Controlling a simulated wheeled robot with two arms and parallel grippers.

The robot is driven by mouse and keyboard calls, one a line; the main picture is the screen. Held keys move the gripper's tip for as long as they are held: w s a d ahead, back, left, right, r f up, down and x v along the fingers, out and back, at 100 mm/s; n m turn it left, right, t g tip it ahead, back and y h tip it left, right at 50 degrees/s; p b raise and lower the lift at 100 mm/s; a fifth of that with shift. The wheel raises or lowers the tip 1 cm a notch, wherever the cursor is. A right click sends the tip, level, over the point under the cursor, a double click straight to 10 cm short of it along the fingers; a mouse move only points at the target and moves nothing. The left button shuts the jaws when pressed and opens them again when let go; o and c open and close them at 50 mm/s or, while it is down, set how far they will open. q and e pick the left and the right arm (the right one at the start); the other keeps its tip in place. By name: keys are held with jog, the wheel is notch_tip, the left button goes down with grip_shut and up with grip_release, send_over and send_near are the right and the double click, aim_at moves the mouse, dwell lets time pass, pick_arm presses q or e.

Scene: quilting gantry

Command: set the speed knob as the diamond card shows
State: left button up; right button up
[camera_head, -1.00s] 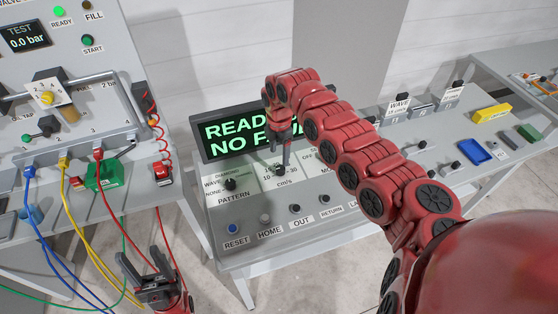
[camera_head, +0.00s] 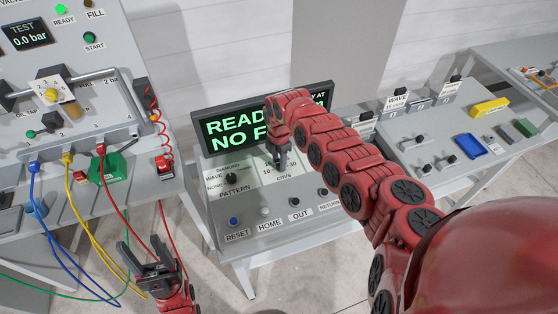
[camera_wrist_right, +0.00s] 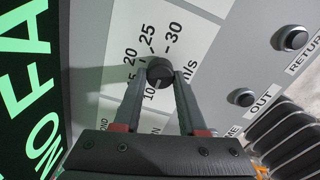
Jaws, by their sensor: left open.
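The speed knob (camera_wrist_right: 159,70) is a dark round knob on the control panel, with a printed scale from 10 to 30 cm/s around it. My right gripper (camera_head: 279,162) is over it; in the right wrist view its fingertips (camera_wrist_right: 160,77) flank the knob closely on both sides and appear shut on it. I cannot read the knob's pointer. My left gripper (camera_head: 145,258) is open and empty at lower left.
The pattern knob (camera_head: 232,178) and a row of buttons, including blue reset (camera_head: 234,221), sit close to the speed knob. The display (camera_head: 235,130) behind is partly covered by my arm. Hoses (camera_head: 95,215) hang from the left bench near my left gripper.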

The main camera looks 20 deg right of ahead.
grip_shut()
